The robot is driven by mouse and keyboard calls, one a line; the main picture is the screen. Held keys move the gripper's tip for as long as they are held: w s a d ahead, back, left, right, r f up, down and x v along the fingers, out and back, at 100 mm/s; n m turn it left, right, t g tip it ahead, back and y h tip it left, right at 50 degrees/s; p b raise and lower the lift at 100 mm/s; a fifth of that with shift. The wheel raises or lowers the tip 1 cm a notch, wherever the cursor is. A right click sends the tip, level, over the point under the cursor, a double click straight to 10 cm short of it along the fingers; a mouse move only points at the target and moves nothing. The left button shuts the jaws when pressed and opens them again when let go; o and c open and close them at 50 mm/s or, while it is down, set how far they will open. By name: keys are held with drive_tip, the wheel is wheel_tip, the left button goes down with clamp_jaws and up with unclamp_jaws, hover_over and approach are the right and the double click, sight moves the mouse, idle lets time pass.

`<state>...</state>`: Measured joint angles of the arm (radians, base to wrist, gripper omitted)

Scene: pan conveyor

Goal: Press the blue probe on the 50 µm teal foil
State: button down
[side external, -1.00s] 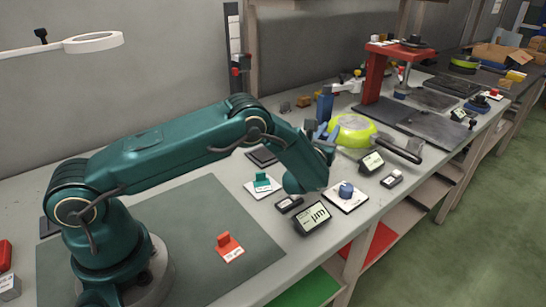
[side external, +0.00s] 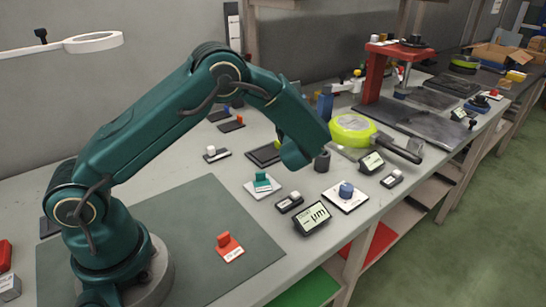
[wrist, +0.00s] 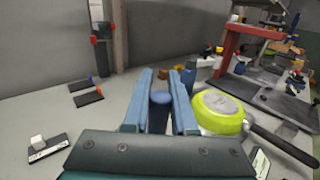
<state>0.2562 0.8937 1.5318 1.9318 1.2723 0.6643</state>
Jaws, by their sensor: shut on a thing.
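My gripper (wrist: 160,85) is shut on the blue probe (wrist: 160,97), whose rounded blue top shows between the blue fingers in the wrist view. The teal foil piece (side external: 262,183) has an upright teal tab and lies on a white plate on the bench, below and left of my wrist. An orange-red tabbed piece (side external: 229,246) with a label lies on the dark mat. A tilted µm display (side external: 312,218) stands right of the teal foil.
A blue knob on a white plate (side external: 346,196) and a dark cylinder (side external: 322,160) stand near my wrist. A lime pan (side external: 352,130) lies behind, its handle toward the right. Several small dark pieces lie at the back. The dark mat (side external: 190,225) is mostly clear.

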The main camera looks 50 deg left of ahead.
drive_tip(key=s+f+n+g+y, duration=0.2)
drive_tip(key=s+n+g+y, duration=0.4)
drive_tip(key=s, duration=0.5)
drive_tip(key=shift+s+f+m+h, duration=0.1)
drive_tip(key=shift+f+m+h, duration=0.4)
drive_tip(key=shift+f, duration=1)
drive_tip(key=shift+f+m+h, duration=0.2)
drive_tip(key=shift+f+h, duration=0.5)
drive_tip(key=shift+f, duration=0.75)
drive_tip(key=shift+f, duration=0.5)
wheel_tip(320, 180, up, 7)
